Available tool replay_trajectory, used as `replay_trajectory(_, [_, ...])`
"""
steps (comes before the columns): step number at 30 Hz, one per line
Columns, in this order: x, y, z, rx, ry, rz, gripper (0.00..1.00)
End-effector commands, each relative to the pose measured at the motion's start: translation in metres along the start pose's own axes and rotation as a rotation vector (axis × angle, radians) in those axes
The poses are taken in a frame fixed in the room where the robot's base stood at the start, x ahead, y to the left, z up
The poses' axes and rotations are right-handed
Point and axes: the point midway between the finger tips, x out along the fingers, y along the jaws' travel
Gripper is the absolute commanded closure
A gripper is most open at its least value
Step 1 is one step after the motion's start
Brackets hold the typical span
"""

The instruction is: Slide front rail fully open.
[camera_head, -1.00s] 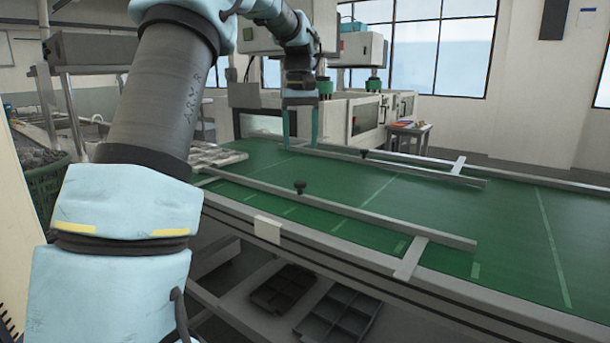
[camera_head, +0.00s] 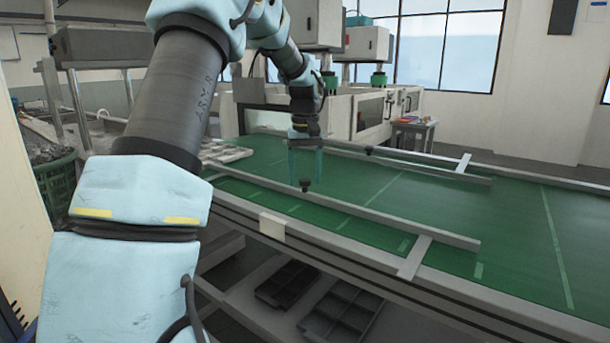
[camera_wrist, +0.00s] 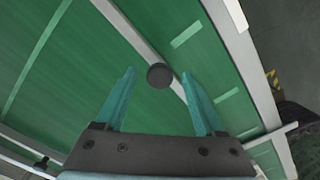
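The front rail (camera_head: 385,219) is a long grey bar lying over the green belt, near the belt's near edge. A round black knob (camera_head: 305,185) stands up from it. The knob also shows in the wrist view (camera_wrist: 160,76), between the fingertips. My gripper (camera_head: 306,172) points down at the knob with teal fingers spread. In the wrist view my gripper (camera_wrist: 158,73) is open, with a gap on both sides of the knob.
A back rail (camera_head: 425,168) with its own black knob (camera_head: 369,151) lies farther across the green belt (camera_head: 500,215). Dark trays (camera_head: 287,286) sit on a shelf below. The belt to the right is clear.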

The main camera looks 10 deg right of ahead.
Motion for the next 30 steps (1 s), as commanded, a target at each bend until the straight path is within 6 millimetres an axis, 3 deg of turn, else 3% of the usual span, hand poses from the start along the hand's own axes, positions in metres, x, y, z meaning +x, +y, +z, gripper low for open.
replay_trajectory(2, [-0.0001, 0.0, -0.0001, 0.0, 0.0, 0.0, 0.37])
replay_trajectory(19, [-0.0004, -0.0002, -0.0001, 0.0, 0.0, 0.0, 1.0])
replay_trajectory(30, [-0.0005, -0.0003, -0.0001, 0.0, 0.0, 0.0, 1.0])
